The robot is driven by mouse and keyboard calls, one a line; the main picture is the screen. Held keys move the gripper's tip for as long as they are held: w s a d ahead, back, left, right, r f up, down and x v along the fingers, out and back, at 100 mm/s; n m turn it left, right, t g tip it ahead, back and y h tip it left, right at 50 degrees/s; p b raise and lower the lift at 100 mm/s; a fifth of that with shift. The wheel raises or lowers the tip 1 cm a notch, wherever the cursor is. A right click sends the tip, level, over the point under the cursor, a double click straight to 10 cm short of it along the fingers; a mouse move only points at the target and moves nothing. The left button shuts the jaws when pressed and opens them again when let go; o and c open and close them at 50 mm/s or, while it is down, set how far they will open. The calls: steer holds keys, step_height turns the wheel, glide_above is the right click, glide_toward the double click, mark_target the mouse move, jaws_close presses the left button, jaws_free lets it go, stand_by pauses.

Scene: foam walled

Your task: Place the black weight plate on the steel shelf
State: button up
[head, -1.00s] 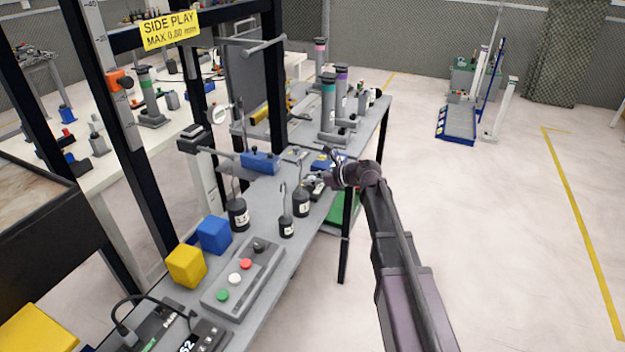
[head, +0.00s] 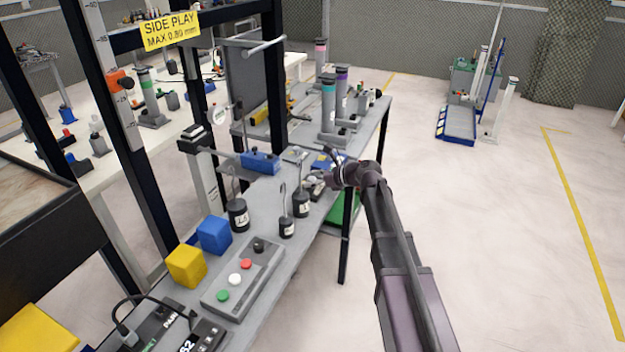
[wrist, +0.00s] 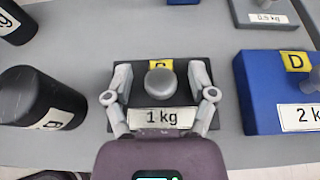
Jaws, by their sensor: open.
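The black weight plate (wrist: 183,98) lies flat on the grey bench top in the wrist view. It has a grey round knob, a "1 kg" label and a yellow letter tag partly hidden by the knob. My gripper (wrist: 160,71) is open, its two fingers over the plate on either side of the knob. I cannot tell whether they touch it. In the head view my gripper (head: 327,172) is low over the bench and largely covers the plate. I cannot pick out the steel shelf with certainty.
A blue "2 kg" plate (wrist: 262,95) lies close on the right, a "0.5 kg" plate (wrist: 262,18) beyond. On the grey bench (head: 275,215) stand hooked weights (head: 238,215), blocks and a button box (head: 243,280).

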steer(key=p+v, duration=0.4)
steer(key=v, duration=0.8)
stand_by(0.5)
steer(key=s+d+f+n+g+h, duration=0.1)
steer(key=s+d+f+n+h, duration=0.3)
steer(key=s+n, duration=0.3)
steer(key=s+d+f+n+g+h, duration=0.2)
steer(key=s+d+f+n+h, duration=0.1)
steer(key=s+n, duration=0.4)
steer(key=s+d+f+n+g+h, duration=0.1)
steer(key=s+d+f+n+h, duration=0.3)
steer(key=s+n, duration=0.4)
steer(key=shift+s+d+f+g+h, duration=0.15)
steer(key=shift+d+f+g+h, duration=0.15)
steer(key=shift+d+h, duration=0.35)
steer(key=shift+a, duration=0.15)
step_height(320, 180, up, 14)
steer(key=p, duration=1.4)
